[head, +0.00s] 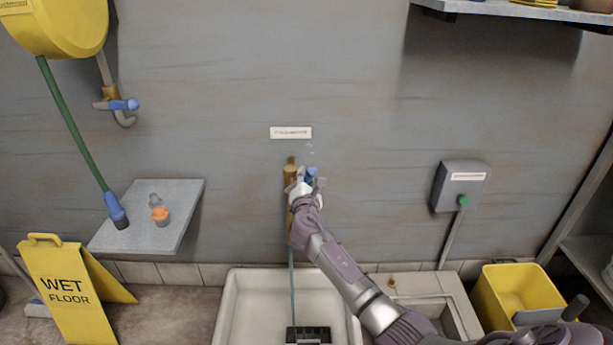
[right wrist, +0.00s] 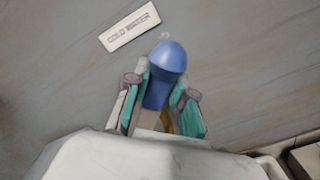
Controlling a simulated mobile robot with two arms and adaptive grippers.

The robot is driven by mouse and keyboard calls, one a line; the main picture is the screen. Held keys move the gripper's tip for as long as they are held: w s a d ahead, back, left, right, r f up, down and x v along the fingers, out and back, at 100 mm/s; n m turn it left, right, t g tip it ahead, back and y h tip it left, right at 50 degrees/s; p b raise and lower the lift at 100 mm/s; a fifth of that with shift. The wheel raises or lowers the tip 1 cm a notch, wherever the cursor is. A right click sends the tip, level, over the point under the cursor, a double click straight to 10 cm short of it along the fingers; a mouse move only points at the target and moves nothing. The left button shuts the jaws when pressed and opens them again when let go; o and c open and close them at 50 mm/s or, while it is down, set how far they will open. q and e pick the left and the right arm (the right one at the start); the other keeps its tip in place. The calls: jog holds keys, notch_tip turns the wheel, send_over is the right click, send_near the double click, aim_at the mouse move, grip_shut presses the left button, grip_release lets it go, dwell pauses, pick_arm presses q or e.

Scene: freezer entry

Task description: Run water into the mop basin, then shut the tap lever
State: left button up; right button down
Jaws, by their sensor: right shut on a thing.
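The tap (head: 290,172) is a brass fitting on the grey wall above the white mop basin (head: 230,305). Its lever has a blue grip (head: 312,172), seen close in the right wrist view (right wrist: 168,62). My right gripper (head: 304,183) is shut on this blue lever, with teal-padded fingers on either side (right wrist: 160,98). A thin bluish line, seemingly a water stream (head: 291,285), drops from below the tap into the basin. My gripper and forearm hide part of the tap and the basin's right side. A dark grate (head: 308,335) lies in the basin. My left gripper is not in view.
A yellow reel (head: 60,25) with a green hose, another blue-handled tap (head: 122,105), a small wall shelf (head: 150,200) and a wet floor sign (head: 62,290) are left. A grey button box (head: 461,186) and yellow bucket (head: 522,290) are right.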

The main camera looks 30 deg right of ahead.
jog(key=shift+f, duration=0.1)
jog(key=c, duration=1)
grip_release()
jog(key=shift+o, duration=0.2)
jog(key=v, duration=1.2)
